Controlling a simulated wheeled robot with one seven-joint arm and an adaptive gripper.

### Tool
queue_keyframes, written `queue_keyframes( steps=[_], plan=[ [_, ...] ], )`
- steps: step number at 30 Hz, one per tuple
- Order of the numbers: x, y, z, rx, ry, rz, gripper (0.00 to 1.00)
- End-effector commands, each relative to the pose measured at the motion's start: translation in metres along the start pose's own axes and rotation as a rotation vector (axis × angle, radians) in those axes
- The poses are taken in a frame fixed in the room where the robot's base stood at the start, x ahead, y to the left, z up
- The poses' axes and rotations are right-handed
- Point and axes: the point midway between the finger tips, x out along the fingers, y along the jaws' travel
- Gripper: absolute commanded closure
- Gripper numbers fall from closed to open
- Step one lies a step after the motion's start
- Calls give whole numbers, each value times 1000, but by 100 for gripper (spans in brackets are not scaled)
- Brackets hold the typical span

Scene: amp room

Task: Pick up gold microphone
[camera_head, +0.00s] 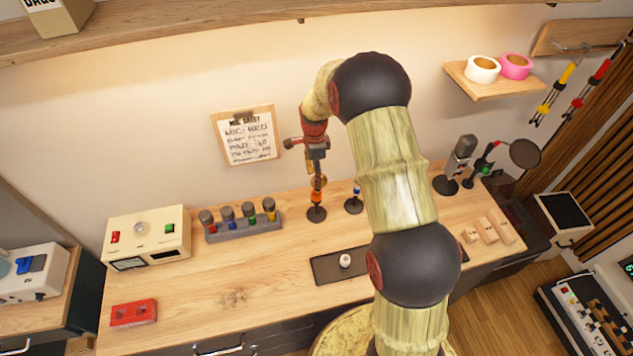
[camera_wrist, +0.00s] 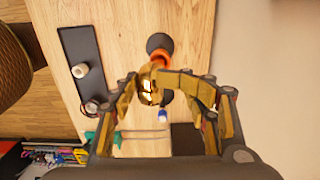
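The gold microphone (camera_head: 317,198) stands upright on the wooden desk, with an orange ring low on its stem and a round dark base. In the wrist view its shiny gold head (camera_wrist: 147,92) is between my fingertips. My gripper (camera_head: 318,180) reaches down over it from above. In the wrist view my gripper (camera_wrist: 143,82) has both fingers bent inward, close against the gold head, the right finger reaching further across. The fingers partly hide the microphone. Its base appears to rest on the desk.
A blue-ringed microphone (camera_head: 354,201) stands just right of it. A rack of small microphones (camera_head: 242,226) is to the left. A dark tray (camera_head: 325,268) with a white knob lies in front. A grey microphone (camera_head: 460,160) stands further right.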

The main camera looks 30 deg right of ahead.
Motion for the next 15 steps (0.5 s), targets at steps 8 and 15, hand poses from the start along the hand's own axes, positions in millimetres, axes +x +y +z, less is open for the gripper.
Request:
queue_keyframes(
  steps=[8, 15],
  plan=[
    [29, 2, -1, 4, 0, 6, 57],
    [59, 2, -7, 3, 0, 7, 57]
  ],
)
